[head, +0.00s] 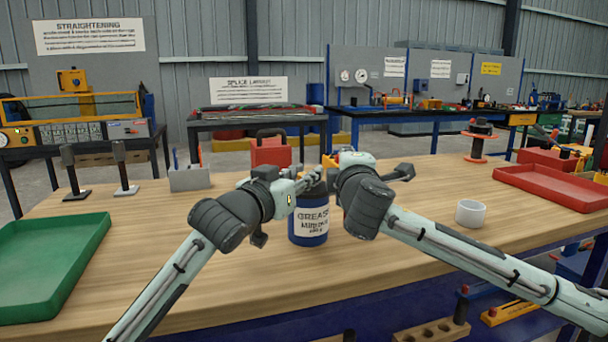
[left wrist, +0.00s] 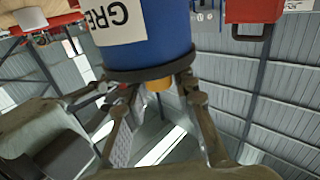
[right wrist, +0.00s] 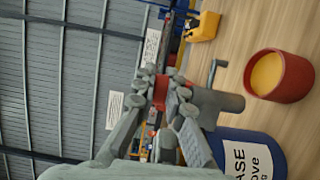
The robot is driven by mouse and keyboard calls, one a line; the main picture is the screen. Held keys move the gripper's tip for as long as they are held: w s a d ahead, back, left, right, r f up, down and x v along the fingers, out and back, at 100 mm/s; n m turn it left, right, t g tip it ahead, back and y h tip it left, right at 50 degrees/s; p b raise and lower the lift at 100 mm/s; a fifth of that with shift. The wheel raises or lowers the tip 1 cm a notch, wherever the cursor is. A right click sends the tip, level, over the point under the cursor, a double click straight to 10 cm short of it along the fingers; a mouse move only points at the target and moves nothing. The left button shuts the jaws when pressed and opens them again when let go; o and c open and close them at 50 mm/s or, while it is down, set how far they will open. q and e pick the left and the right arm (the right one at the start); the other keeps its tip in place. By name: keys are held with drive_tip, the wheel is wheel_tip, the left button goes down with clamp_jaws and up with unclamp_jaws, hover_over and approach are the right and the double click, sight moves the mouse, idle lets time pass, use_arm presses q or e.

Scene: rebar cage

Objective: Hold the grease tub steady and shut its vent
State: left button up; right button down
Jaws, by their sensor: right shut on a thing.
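The blue grease tub (head: 309,226) stands upright on the bench, its white label facing me. It also shows upside down in the left wrist view (left wrist: 155,35), with a dark rim and a small orange part (left wrist: 159,84) at its top. My left gripper (left wrist: 158,88) is at the tub's top, its fingers apart on either side of the orange part. Whether they touch the rim is unclear. Whether this is the vent is unclear; the grippers hide the tub's top from the head.
A red cup (right wrist: 285,85) with yellow contents stands near the tub. A red toolbox (head: 270,151) is behind. A green tray (head: 50,262) lies left. A white cup (head: 470,213) and red tray (head: 550,187) are right. The bench front is mostly clear.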

use_arm(q)
clamp_jaws()
drive_tip(key=shift+d+n+y, duration=0.15)
drive_tip(key=shift+n+y, duration=0.15)
drive_tip(key=shift+n+t+y, duration=0.6)
drive_tip(key=shift+n+y, duration=0.1)
drive_tip(key=shift+y, duration=0.3)
drive_tip(key=shift+n+t+y, duration=0.3)
drive_tip(key=shift+n+y, duration=0.4)
drive_tip(key=shift+y, duration=0.5)
drive_tip(key=o, duration=0.6)
unclamp_jaws()
drive_tip(key=shift+s, duration=0.1)
